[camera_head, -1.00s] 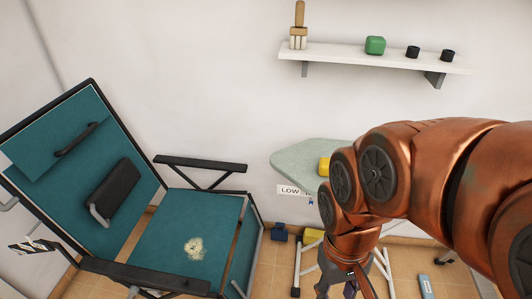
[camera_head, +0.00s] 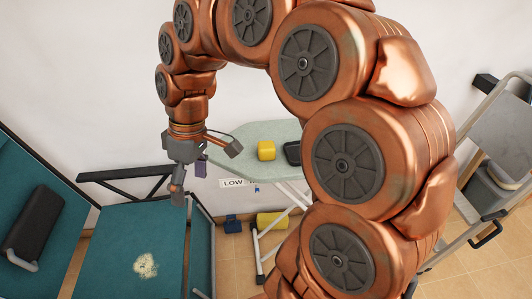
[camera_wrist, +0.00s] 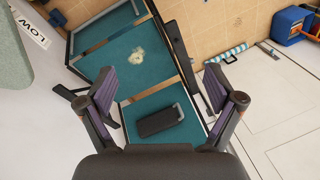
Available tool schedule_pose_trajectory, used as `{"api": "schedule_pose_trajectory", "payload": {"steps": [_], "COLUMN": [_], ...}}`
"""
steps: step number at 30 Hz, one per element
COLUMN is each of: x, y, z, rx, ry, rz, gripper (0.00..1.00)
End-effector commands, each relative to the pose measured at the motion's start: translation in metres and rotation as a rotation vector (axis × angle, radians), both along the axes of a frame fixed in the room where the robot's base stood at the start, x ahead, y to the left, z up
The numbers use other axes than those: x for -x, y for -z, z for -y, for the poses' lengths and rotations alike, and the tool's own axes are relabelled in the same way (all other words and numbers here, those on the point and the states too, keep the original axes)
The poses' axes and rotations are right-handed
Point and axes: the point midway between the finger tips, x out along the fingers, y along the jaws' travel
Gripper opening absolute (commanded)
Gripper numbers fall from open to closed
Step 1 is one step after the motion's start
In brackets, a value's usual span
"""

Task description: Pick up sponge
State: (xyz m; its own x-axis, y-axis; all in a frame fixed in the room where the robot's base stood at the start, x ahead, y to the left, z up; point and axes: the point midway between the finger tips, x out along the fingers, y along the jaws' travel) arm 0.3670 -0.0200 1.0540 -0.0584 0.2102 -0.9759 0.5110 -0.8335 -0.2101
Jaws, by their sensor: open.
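A pale, cream-yellow, ragged patch or lump (camera_head: 146,265), possibly the sponge, lies on the teal chair seat (camera_head: 115,235); it also shows in the wrist view (camera_wrist: 137,57). A yellow block-like thing (camera_head: 266,150) sits on the ironing board (camera_head: 240,135); I cannot tell for sure which of the two is the sponge. My gripper (camera_head: 204,176) hangs above the chair's right side, between the chair and the board in the picture. In the wrist view my gripper (camera_wrist: 160,88) is open, its fingers wide apart with nothing between them, and the pale lump shows beyond them.
The folding chair has black armrests (camera_head: 125,175) and a dark cushion (camera_head: 35,222). A step ladder (camera_head: 500,150) stands at the right. A striped roll (camera_wrist: 225,53) lies beside the chair.

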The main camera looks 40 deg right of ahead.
Motion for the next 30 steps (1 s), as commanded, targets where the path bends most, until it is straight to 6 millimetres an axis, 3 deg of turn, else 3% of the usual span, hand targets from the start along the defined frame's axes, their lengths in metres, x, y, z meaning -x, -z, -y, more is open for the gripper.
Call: {"api": "schedule_pose_trajectory", "payload": {"steps": [1,6,11,15,19,24,30], "x": [-0.017,-0.067,-0.103,-0.127,-0.137,-0.134,-0.118], "y": [0.002,0.004,0.014,0.028,0.048,0.078,0.105], "z": [0.011,0.053,0.106,0.162,0.22,0.296,0.358], "rx": [-0.022,-0.085,-0.124,-0.138,-0.137,-0.113,-0.077], "ry": [-0.026,-0.12,-0.187,-0.23,-0.26,-0.286,-0.305], "rz": [0.02,0.099,0.175,0.244,0.297,0.351,0.38], "gripper": [0.92,0.92,0.92,0.92,0.92,0.92,0.92]}}
